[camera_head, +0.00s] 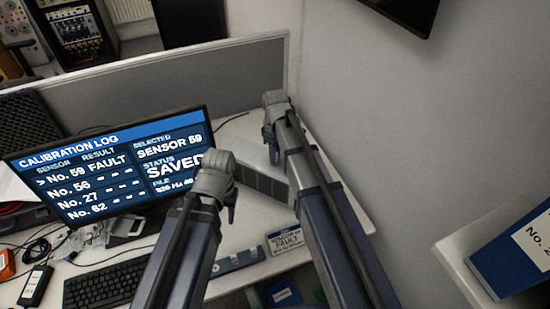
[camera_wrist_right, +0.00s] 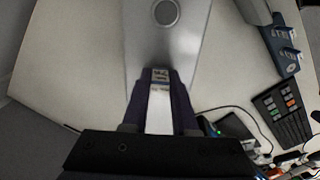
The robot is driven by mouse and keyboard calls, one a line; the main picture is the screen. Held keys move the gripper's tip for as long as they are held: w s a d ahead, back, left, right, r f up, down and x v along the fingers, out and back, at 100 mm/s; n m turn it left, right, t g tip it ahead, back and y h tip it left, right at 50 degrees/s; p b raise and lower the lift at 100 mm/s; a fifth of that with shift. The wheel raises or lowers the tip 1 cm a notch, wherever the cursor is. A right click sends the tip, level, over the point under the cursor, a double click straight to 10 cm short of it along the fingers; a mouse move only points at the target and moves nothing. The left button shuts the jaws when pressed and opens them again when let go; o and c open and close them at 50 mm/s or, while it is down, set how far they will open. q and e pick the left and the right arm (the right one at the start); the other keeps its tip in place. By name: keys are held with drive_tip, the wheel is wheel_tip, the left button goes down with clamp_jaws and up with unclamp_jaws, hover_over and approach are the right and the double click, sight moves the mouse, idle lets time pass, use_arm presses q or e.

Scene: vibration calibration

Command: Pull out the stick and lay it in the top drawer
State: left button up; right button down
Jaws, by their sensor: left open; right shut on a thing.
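My right gripper (camera_head: 272,118) is at the far end of a grey metal box on the desk. In the right wrist view its two dark fingers (camera_wrist_right: 160,92) are shut on a small pale stick (camera_wrist_right: 160,75), in front of the silver box (camera_wrist_right: 165,42) with a round button. I cannot tell whether the stick is still in the box. My left gripper (camera_head: 226,190) is open and seems empty, near the monitor's right edge. Below the desk's front edge, what looks like an open drawer shows blue things (camera_head: 283,294) inside; my right arm partly covers this area.
A monitor (camera_head: 110,165) reads "SAVED" for sensor 59. A card (camera_head: 285,241) reading "SENSOR 59 FAULT" and a blue-grey holder (camera_head: 238,261) are at the desk's front edge. A keyboard (camera_head: 105,284) lies at front left. A blue binder (camera_head: 515,255) is on the right.

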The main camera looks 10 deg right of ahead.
drive_tip(key=shift+r+p, duration=0.8)
idle(1.4)
drive_tip(key=shift+r+p, duration=1.7)
